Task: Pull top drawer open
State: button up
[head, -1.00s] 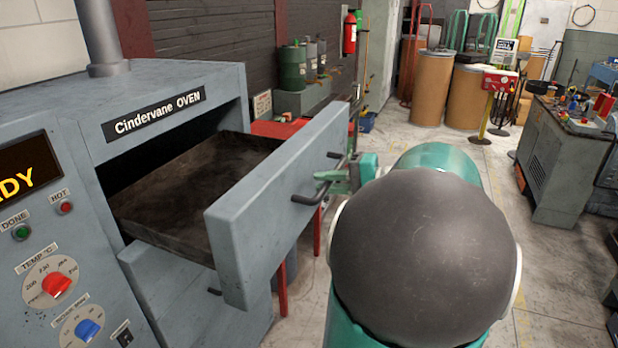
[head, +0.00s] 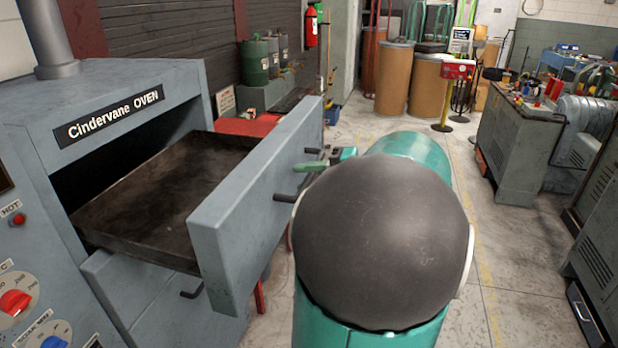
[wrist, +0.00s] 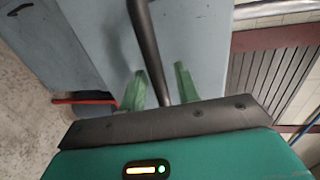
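The top drawer (head: 240,215) of the grey-blue oven is pulled far out, with its dark tray (head: 165,195) exposed behind the thick front panel. Its dark bar handle (head: 284,198) sticks out from the front and also shows in the wrist view (wrist: 147,35). My gripper (head: 312,166) is at the handle in the head view, partly hidden by my arm. The exact contact at the fingertips is hard to see.
A lower drawer (head: 135,290) below is shut, with a small dark handle (head: 192,290). A red bench (head: 245,126) stands behind the open drawer. Fibre drums (head: 428,85) and a grey machine cabinet (head: 515,140) stand beyond.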

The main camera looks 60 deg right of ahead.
jog(key=shift+s, duration=0.15)
jog(key=v, duration=1.3)
jog(key=shift+s, duration=0.3)
